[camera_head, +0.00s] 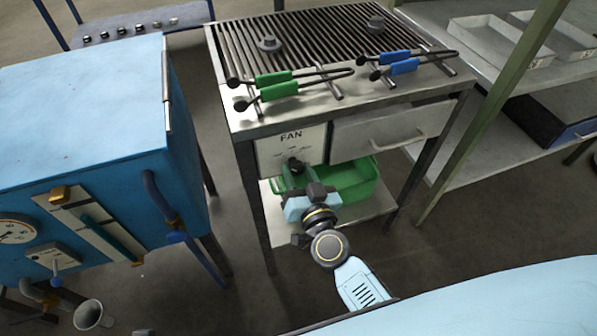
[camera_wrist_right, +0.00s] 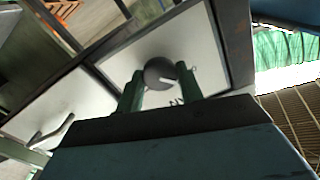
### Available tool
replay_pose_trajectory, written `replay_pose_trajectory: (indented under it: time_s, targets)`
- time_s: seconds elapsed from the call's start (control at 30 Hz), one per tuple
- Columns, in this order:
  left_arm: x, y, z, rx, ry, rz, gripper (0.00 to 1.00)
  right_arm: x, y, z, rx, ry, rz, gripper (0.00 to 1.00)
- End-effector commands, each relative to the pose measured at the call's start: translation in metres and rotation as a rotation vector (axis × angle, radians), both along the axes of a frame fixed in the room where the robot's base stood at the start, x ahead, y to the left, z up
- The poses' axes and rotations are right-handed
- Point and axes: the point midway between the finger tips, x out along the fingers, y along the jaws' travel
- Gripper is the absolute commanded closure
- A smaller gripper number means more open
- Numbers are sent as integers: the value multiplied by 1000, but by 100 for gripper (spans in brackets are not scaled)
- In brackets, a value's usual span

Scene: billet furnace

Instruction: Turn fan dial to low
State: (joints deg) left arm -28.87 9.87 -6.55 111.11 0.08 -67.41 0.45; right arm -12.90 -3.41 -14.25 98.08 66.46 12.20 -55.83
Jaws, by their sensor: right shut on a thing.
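The fan dial is a round dark knob (camera_wrist_right: 160,73) with a white pointer line, on a white panel (camera_wrist_right: 205,35) in the right wrist view. In the head view the panel (camera_head: 306,143) is labelled FAN and sits on the front of the grated table. My right gripper (camera_head: 295,168) is in front of the panel. Its two green fingers (camera_wrist_right: 160,88) are shut on the dial, one on each side. The gripper hides part of the dial in the head view, and the panel's small markings are too small to read. My left gripper is not in view.
Green-handled tongs (camera_head: 278,78) and blue-handled tongs (camera_head: 390,55) lie on the grated table (camera_head: 330,40). A drawer (camera_head: 385,130) is right of the panel. A green bin (camera_head: 352,180) sits on the shelf below. A blue furnace (camera_head: 90,110) stands left.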

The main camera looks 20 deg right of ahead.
Motion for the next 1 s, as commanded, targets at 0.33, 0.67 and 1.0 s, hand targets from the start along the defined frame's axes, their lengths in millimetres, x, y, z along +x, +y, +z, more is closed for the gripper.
replay_pose_trajectory:
  time_s: [0.33, 0.67, 1.0]
  targets:
    - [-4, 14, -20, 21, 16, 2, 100, 0, 0, 1, 211, 7, 0, 86]
    - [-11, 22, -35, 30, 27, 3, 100, 0, 0, 0, 488, 17, 0, 86]
    - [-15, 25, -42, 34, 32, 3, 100, 0, 0, -1, 688, 25, 0, 86]
